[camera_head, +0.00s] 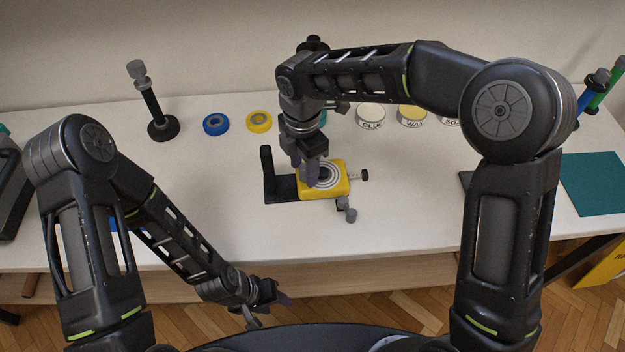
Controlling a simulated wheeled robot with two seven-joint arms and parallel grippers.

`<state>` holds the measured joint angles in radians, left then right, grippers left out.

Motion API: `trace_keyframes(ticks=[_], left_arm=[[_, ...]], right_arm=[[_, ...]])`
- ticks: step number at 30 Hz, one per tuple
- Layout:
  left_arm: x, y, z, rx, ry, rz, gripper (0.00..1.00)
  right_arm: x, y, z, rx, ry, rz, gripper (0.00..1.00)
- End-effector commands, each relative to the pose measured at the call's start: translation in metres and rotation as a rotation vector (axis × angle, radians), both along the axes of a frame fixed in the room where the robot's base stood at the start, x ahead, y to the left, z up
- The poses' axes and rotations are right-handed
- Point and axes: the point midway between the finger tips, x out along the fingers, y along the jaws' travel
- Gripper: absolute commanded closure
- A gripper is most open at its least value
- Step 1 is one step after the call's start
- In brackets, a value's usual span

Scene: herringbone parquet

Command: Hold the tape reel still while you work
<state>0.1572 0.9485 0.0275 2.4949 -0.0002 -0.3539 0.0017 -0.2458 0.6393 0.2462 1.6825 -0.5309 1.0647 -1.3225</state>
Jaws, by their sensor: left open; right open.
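A yellow block with white concentric rings on its top, which looks like the tape reel (338,186), lies on the white table near the middle. A black L-shaped bracket (278,186) stands at its left, and a small grey-tipped rod sticks out at its right. My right gripper (310,177) points down over the left part of the reel with its jaws open; the fingers hide part of the rings. I cannot tell whether they touch it. My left gripper (280,301) is open and empty, low in front of the table's front edge, apart from the reel.
A blue ring (216,123) and a yellow ring (259,122) lie behind the reel. Labelled round tins (371,117) stand at back right, partly behind my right arm. A black stand (155,110) is at back left. A green mat (592,184) lies far right.

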Motion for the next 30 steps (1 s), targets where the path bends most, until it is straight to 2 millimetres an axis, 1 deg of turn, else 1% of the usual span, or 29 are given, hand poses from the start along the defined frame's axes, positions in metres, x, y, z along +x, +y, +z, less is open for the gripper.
trace_keyframes(ticks=[7, 10, 24, 30], left_arm=[[0.000, 0.000, 0.001, 0.000, 0.000, 0.000, 0.53], [0.000, 0.000, 0.004, 0.000, 0.000, 0.000, 0.53], [0.000, 0.000, 0.035, 0.000, 0.000, 0.000, 0.53], [0.000, 0.000, 0.039, 0.000, 0.000, 0.000, 0.53]], right_arm=[[0.000, 0.000, 0.001, 0.000, 0.000, 0.000, 0.53], [0.000, 0.000, 0.004, 0.000, 0.000, 0.000, 0.53], [0.000, 0.000, 0.044, 0.000, 0.000, 0.000, 0.53], [0.000, 0.000, 0.051, 0.000, 0.000, 0.000, 0.53]])
